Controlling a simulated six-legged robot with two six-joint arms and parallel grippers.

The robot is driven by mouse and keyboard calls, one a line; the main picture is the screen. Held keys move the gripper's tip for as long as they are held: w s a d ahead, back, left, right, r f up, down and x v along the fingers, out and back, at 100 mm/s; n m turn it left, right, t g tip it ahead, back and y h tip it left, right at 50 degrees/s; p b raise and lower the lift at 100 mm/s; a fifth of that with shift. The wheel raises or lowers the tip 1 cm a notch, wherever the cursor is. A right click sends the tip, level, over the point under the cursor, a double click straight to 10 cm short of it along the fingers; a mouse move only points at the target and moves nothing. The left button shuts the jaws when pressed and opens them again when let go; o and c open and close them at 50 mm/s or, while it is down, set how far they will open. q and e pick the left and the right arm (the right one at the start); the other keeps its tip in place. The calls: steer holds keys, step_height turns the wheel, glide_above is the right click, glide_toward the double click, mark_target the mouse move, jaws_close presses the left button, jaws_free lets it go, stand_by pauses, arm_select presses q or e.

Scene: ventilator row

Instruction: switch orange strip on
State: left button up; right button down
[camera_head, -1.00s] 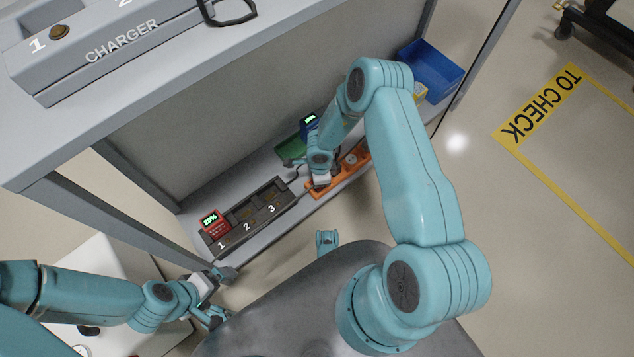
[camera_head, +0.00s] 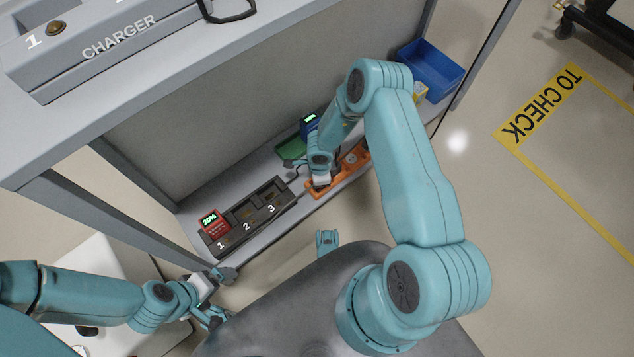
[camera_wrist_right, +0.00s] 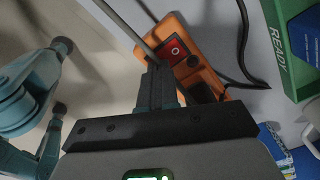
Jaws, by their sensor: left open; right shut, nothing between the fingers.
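The orange strip (camera_head: 351,164) lies on the lower shelf in the head view, partly hidden behind my right arm. In the right wrist view the orange strip (camera_wrist_right: 205,72) runs diagonally, with a red rocker switch (camera_wrist_right: 174,49) bearing a white ring at its upper end. My right gripper (camera_wrist_right: 152,72) is shut and empty, its tips at the strip right beside the switch; I cannot tell whether they touch. In the head view its fingers are mostly hidden. My left gripper (camera_head: 222,296) is open and empty at the lower left, away from the strip.
A black dock (camera_head: 250,218) numbered 1 to 3, with a red pack (camera_head: 212,222) in slot 1, sits left of the strip. A green tray (camera_head: 290,148) lies behind, a blue bin (camera_head: 430,68) farther right. The charger (camera_head: 120,45) is on the shelf above.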

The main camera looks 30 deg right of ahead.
steer(key=shift+f+b, duration=0.4)
steer(key=shift+f, duration=0.15)
steer(key=shift+r, duration=0.2)
step_height(320, 180, up, 5)
steer(key=p, duration=0.4)
steer(key=shift+f+p, duration=0.2)
steer(key=shift+p, duration=0.15)
steer(key=shift+r+p, duration=0.95)
steer(key=shift+r, duration=0.15)
steer(key=shift+f, duration=0.1)
